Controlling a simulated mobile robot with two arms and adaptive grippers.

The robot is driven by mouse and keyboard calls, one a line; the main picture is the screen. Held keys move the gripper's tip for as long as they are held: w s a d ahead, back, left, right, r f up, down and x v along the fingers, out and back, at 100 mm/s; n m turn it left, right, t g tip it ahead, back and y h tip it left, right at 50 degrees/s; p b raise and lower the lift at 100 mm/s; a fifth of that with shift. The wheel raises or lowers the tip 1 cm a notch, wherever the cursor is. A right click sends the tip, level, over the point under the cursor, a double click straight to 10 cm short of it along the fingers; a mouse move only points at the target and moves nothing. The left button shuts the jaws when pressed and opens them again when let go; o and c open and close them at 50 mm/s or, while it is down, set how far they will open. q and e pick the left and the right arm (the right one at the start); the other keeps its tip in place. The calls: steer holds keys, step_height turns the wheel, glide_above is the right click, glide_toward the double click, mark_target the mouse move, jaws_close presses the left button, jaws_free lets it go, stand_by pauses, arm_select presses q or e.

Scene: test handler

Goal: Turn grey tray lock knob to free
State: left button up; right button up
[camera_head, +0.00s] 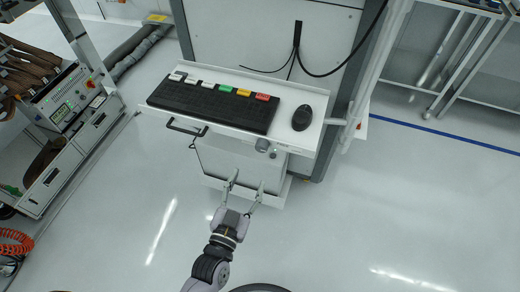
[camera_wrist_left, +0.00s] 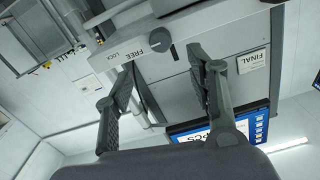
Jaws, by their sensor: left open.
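The grey lock knob (camera_head: 263,145) is on the front edge of the white tray (camera_head: 300,140), right of the black handle. In the left wrist view, the round grey knob (camera_wrist_left: 160,40) is next to a white label with the words FREE and LOCK. I cannot clearly tell which word it points to. My left gripper (camera_head: 246,183) is open and empty, in front of and below the tray edge. In the left wrist view, its spread fingers (camera_wrist_left: 163,62) are apart from the knob, which appears just beyond the gap between their tips. My right gripper is not seen.
A black keyboard (camera_head: 215,103) with coloured keys and a black mouse (camera_head: 302,117) are on the tray. A black handle (camera_head: 187,128) sticks out at its front left. A label reading FINAL (camera_wrist_left: 252,60) shows in the wrist view. The floor before the tray is clear.

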mark_target(260, 150)
arm_select(q)
steer(key=x, duration=1.1)
steer(key=shift+w, duration=0.1)
steer(key=shift+c, duration=0.2)
steer(key=c, duration=1.1)
